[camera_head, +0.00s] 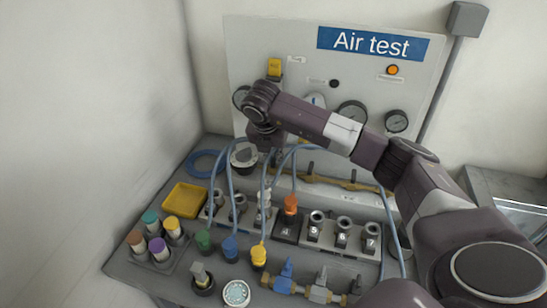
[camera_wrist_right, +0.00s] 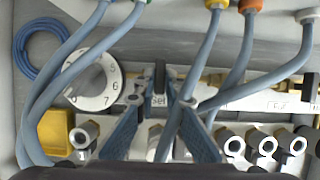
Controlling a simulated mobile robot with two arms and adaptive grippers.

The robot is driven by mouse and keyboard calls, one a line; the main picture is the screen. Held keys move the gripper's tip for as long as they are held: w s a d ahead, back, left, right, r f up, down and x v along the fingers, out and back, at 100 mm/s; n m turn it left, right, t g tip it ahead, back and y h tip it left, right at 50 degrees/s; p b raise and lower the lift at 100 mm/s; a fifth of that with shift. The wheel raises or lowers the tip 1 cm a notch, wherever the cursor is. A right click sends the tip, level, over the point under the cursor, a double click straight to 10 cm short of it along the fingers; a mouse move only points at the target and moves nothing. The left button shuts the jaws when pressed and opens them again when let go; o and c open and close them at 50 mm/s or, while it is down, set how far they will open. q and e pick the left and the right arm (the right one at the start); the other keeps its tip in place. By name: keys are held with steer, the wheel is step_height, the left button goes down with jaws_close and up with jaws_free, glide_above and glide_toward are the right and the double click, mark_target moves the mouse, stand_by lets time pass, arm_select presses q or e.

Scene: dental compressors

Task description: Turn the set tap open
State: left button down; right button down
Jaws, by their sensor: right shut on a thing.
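The set tap shows in the right wrist view as a dark upright handle (camera_wrist_right: 159,78) above a pale label (camera_wrist_right: 158,99) that reads "Set". My right gripper (camera_head: 267,150) is low in front of the air-test panel in the head view, and hides the tap there. In the right wrist view its two blue fingers (camera_wrist_right: 161,101) stand on either side of the handle and are shut on it. Blue hoses cross near the fingers and partly cover the contact. My left gripper is in neither view.
A white numbered dial (camera_wrist_right: 95,84) is left of the tap. Several blue hoses hang around the gripper. Numbered sockets (camera_head: 343,228) stand on the bench in front. A yellow tray (camera_head: 184,200) and colour-capped containers (camera_head: 157,246) are at left. Gauges (camera_head: 352,112) are on the panel (camera_head: 262,42).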

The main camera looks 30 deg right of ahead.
steer(key=n+b, duration=0.2)
steer(key=n+t+y+b, duration=0.1)
steer(key=shift+s+d+f+n+b, duration=0.1)
steer(key=shift+d+f+n+b, duration=0.15)
steer(key=shift+n+b, duration=0.15)
steer(key=n+y+b, duration=0.1)
steer(key=n, duration=0.1)
steer(key=shift+r+n+t+b, duration=0.1)
steer(key=shift+n+t+b, duration=0.2)
steer(key=shift+b, duration=0.05)
steer(key=shift+d+n+y+b, duration=0.15)
steer(key=shift+n+y+b, duration=0.25)
steer(key=shift+n, duration=0.5)
steer(key=shift+d+r+n+y, duration=0.1)
steer(key=shift+n+y, duration=0.2)
steer(key=shift+n, duration=0.6)
steer(key=n+y, duration=0.1)
steer(key=n, duration=0.1)
steer(key=shift+d+r+n, duration=0.1)
steer(key=shift+n, duration=0.3)
steer(key=n+y, duration=0.1)
steer(key=n, duration=0.1)
steer(key=n+g, duration=0.1)
steer(key=n, duration=0.1)
steer(key=shift+d+n+y+p, duration=0.2)
steer(key=shift+n+y+p, duration=0.2)
steer(key=c, duration=2)
jaws_free()
